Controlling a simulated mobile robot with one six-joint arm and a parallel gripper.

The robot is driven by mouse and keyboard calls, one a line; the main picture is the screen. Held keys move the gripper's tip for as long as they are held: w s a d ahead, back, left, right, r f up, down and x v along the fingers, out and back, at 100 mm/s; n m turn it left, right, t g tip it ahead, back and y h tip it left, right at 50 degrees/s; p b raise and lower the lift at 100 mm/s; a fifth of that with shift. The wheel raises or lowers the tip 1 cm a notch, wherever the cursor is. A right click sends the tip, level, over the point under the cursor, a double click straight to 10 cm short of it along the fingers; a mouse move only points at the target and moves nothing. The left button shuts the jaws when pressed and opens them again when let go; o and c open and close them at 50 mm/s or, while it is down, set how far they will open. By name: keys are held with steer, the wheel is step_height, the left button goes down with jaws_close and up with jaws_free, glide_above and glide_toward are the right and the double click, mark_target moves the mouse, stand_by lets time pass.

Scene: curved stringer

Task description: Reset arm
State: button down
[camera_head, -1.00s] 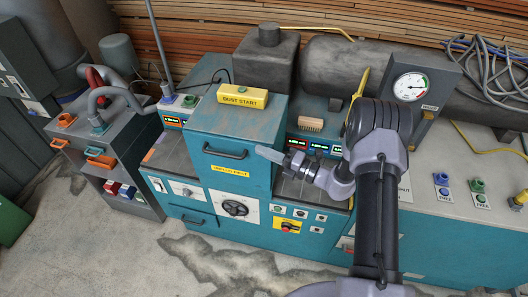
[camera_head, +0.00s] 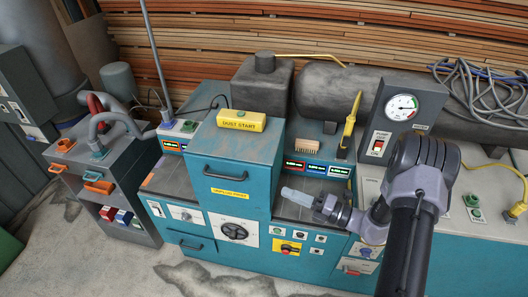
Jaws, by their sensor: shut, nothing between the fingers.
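My arm comes in from the lower right, and my gripper (camera_head: 290,193) points left, in front of the teal machine's right half. Its pale fingers are shut with nothing held. It hangs just right of the teal cabinet (camera_head: 232,165) with the black handle, and appears in front of the dark ledge below the small displays. Whether it touches the ledge cannot be told.
A yellow DUST START box (camera_head: 241,121) sits on the cabinet. A brush (camera_head: 307,146) and a yellow-handled tool (camera_head: 348,128) are behind my gripper. A gauge panel (camera_head: 403,107) stands right. Grey tanks and coiled cables (camera_head: 485,90) lie behind. Open floor (camera_head: 120,265) is at lower left.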

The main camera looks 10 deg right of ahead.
steer(key=s+a+r+n+g+h+b, duration=0.2)
steer(key=s+a+n+g+b, duration=0.4)
steer(key=n, duration=0.5)
steer(key=s+a+r+n+g+h+b, duration=0.25)
steer(key=s+a+n+g+b, duration=0.3)
steer(key=s+n, duration=0.35)
steer(key=s+d+n+t+h+b, duration=0.2)
steer(key=s+n+t+h+b, duration=0.1)
steer(key=n, duration=0.5)
steer(key=s+d+f+n+t+h+b, duration=0.1)
steer(key=s+d+n+t+h+b, duration=0.2)
steer(key=s+n+h, duration=0.2)
steer(key=n, duration=0.3)
steer(key=shift+s, duration=0.15)
